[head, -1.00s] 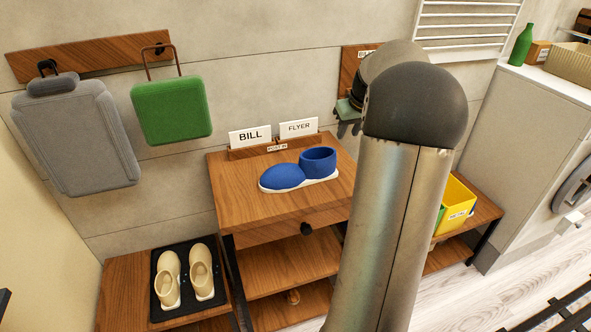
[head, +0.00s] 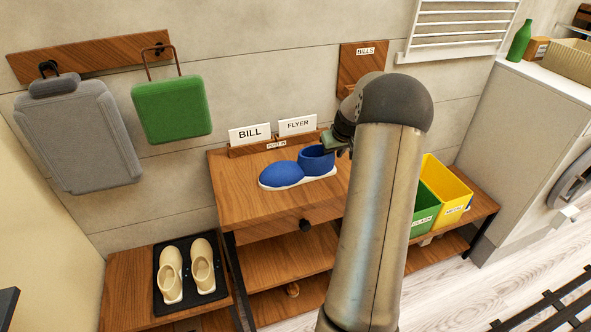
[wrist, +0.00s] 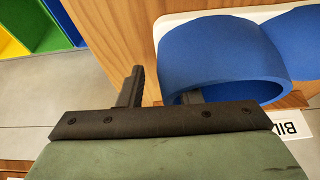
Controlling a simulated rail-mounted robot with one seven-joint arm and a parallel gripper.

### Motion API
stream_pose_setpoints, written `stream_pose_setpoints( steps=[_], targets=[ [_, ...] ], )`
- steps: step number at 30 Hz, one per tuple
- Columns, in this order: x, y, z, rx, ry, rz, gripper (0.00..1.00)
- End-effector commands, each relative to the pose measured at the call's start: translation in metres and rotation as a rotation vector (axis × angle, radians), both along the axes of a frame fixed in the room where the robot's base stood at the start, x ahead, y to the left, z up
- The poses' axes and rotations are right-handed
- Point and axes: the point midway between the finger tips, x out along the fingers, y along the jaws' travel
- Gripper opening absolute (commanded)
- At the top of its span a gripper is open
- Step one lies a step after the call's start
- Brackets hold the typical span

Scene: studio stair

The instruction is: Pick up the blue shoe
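The blue shoe (head: 283,176) has a white sole and a round open cuff. It sits upright on the wooden cabinet top (head: 240,205), toe to the left in the head view. My gripper (head: 328,144) is at the right side of the cuff. In the wrist view the cuff (wrist: 225,50) is close in front of my gripper (wrist: 163,84). One finger is outside the cuff and the other shows within its opening, with the cuff wall between them. The fingers are apart, with a visible gap to the wall. The finger inside is partly hidden by the cuff.
A "BILL" card (head: 250,134) and a "FLYER" card (head: 297,126) stand in a holder behind the shoe. Cream shoes (head: 203,265) lie on a dark tray at lower left. A green bin (head: 425,208) and yellow bin (head: 446,187) stand at right. The cabinet top's front is clear.

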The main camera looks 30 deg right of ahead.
Motion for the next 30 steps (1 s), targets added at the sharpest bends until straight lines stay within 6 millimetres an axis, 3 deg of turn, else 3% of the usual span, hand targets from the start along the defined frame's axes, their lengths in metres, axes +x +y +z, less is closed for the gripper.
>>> stream_pose_setpoints(
  steps=[6,9,10,23,30],
  targets=[
    [0.0,0.0,-0.001,-0.002,-0.001,0.001,0.31],
    [0.0,0.0,0.0,-0.002,-0.001,0.001,0.03],
    [0.0,0.0,0.0,-0.001,-0.001,0.0,0.0],
    [0.001,0.0,0.004,-0.002,-0.003,0.0,0.0],
    [0.001,-0.001,0.032,-0.005,-0.005,0.0,0.0]
  ],
)
